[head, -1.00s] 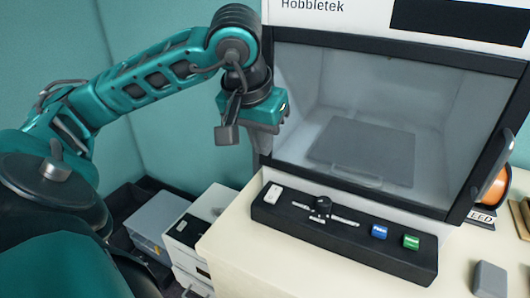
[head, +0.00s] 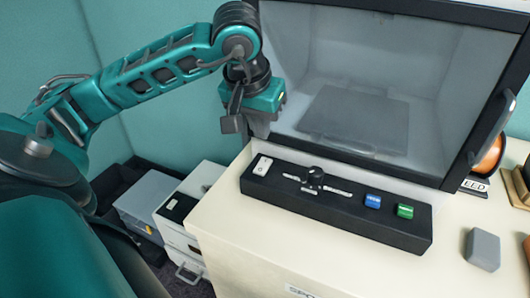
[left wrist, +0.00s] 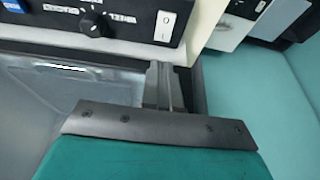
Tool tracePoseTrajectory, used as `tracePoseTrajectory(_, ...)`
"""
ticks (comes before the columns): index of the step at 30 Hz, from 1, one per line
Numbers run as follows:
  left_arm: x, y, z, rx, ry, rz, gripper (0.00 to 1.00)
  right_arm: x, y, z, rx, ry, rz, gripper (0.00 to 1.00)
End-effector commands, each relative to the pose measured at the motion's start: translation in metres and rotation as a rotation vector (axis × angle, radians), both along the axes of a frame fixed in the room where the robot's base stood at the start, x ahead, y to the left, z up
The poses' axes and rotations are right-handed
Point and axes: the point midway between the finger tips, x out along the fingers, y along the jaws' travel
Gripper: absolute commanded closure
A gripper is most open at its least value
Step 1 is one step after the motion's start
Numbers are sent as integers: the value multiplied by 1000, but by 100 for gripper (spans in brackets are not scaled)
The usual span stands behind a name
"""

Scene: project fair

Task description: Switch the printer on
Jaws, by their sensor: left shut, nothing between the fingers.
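The printer (head: 340,155) is a box-like machine with a dark frame and a see-through front over a grey plate. Its black control panel (head: 330,205) carries a white rocker switch (head: 262,165) at the left end, a black knob (head: 314,178), a blue button (head: 373,201) and a green button (head: 405,211). In the left wrist view the switch (left wrist: 165,25) shows O and I marks; which side is pressed is unclear. My left gripper (head: 262,135) is shut and empty, just behind and above the switch, apart from it. Its fingers (left wrist: 166,70) point toward the switch. My right gripper is out of view.
A grey block (head: 483,250) lies on the cream table (head: 240,240) at the right. An orange spool (head: 488,155) stands beside the printer. Grey and white boxes (head: 180,205) stand low at the left of the table. The tabletop before the panel is clear.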

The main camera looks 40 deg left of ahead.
Motion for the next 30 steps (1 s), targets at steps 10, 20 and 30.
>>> tracePoseTrajectory(10,15,5,-62,-1,4,0,100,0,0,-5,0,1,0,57)
tracePoseTrajectory(20,18,6,-76,-1,-1,0,100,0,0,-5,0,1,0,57)
tracePoseTrajectory(30,19,6,-77,-11,28,2,100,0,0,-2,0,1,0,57)
